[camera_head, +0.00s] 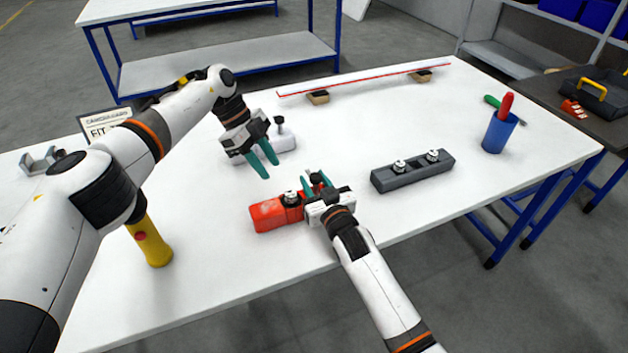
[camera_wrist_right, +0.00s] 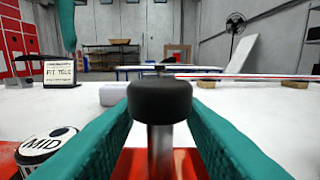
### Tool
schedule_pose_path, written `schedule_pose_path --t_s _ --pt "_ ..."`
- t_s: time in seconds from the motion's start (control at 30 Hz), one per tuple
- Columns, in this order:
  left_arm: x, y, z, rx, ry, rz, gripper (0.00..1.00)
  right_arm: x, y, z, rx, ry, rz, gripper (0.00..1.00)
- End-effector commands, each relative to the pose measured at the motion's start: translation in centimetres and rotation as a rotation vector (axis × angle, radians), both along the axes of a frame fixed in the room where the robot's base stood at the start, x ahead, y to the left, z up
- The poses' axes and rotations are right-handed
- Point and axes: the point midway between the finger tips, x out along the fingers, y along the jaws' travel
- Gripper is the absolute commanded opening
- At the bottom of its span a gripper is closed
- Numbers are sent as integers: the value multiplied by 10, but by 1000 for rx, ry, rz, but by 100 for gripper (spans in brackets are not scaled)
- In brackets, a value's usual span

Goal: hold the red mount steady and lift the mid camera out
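The red mount (camera_head: 268,215) lies near the front of the white table; its red surface also shows low in the right wrist view (camera_wrist_right: 125,165). The mid camera (camera_head: 291,198), a short metal cylinder, sits on it; its white top marked MID shows at the left of the wrist view (camera_wrist_right: 47,141). My right gripper (camera_head: 316,183) is at the mount's right end, its teal fingers either side of a black knob (camera_wrist_right: 160,98) on a metal post; whether they press on it is unclear. My left gripper (camera_head: 264,158) is open and empty, above the table behind the mount.
A white block (camera_head: 270,146) with a black knob stands behind the left gripper. A dark grey block (camera_head: 412,172) with two metal cylinders lies to the right. A blue cup (camera_head: 499,132) stands far right, a yellow cylinder (camera_head: 150,244) front left. A long strip (camera_head: 365,77) lies behind.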

Motion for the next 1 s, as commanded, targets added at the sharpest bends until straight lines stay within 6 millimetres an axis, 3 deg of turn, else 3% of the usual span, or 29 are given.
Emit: schedule_pose_path --t_s 0.4,0.63,1.0 --pt "0 0 0 0 0 0 36 8 3 0 1 1 0 36" --pt "0 0 0 0 0 0 36 8 2 0 1 0 0 0" --pt "0 0 0 0 0 0 36 8 3 1 1 -1 0 0"
